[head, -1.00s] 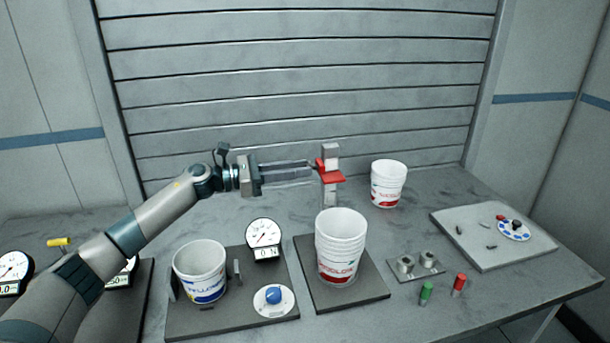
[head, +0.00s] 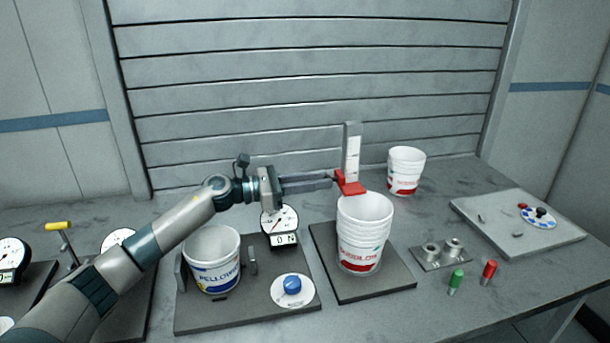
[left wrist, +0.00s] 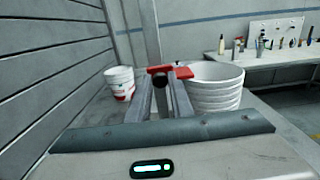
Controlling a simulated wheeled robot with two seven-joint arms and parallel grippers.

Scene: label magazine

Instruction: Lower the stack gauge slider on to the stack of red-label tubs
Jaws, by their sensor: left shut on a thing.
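The red gauge slider (head: 352,188) is on the upright grey post with a white scale (head: 352,150). My left gripper (head: 334,182) is shut on the slider from the left. The stack of red-label tubs (head: 361,235) stands upright on a dark base plate in front of the post. The slider is at about the height of the top tub's rim, its red tongue over the rim's back-left edge; I cannot tell whether they touch. In the left wrist view, the slider (left wrist: 172,71) is at my fingertips, beside the stack's rim (left wrist: 215,70). My right gripper is not in view.
A separate red-label tub (head: 405,170) stands behind, to the right. A blue-label tub (head: 212,262), a dial gauge (head: 280,222) and a blue knob (head: 292,285) are on the left plate. Green (head: 456,280) and red (head: 490,271) pegs stand at right, near a grey tray (head: 480,215).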

